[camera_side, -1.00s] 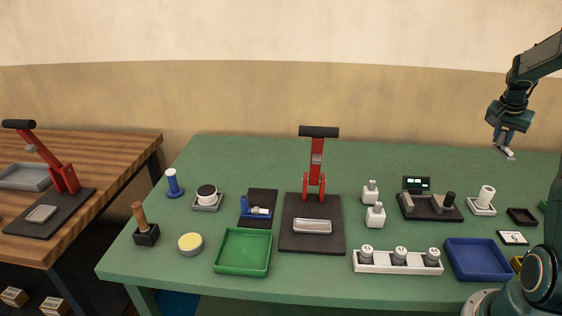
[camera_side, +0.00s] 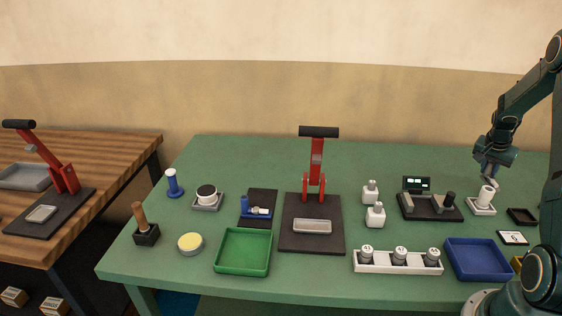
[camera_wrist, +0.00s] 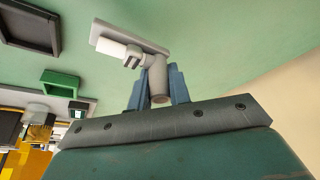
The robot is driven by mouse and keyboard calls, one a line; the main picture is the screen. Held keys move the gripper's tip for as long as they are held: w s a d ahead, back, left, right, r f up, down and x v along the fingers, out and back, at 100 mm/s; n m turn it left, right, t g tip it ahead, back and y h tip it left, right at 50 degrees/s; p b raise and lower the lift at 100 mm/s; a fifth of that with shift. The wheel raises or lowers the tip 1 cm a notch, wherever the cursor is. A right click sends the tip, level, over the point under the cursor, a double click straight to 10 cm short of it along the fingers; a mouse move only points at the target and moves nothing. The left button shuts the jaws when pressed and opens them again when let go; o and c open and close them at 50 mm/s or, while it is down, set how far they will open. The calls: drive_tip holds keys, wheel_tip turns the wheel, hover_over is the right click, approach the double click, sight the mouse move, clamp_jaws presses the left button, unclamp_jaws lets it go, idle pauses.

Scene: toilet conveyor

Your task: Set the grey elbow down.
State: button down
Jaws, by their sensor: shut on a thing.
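The grey elbow (camera_wrist: 157,75) sits between the two blue fingers of my gripper (camera_wrist: 160,86) in the wrist view. My gripper is shut on it. Its side branch points toward a white cylinder (camera_wrist: 109,47) on a light grey plate (camera_wrist: 148,43). The elbow overlaps the plate in this view; I cannot tell whether they touch. In the side view, my gripper (camera_side: 488,171) is low, just above and behind the white cylinder (camera_side: 486,195) on its plate (camera_side: 480,210). The elbow is small there and hard to make out.
A black stand with a lit display (camera_side: 417,184) is left of the plate. A small black tray (camera_side: 522,217) is right of it. A blue tray (camera_side: 478,262) and a white rack (camera_side: 398,268) stand in front. The green table behind is clear.

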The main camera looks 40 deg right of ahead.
sight(487, 173)
drive_tip(key=shift+f, duration=1.85)
drive_tip(key=shift+f, duration=0.1)
drive_tip(key=c, duration=1.3)
unclamp_jaws()
drive_tip(key=v, duration=1.2)
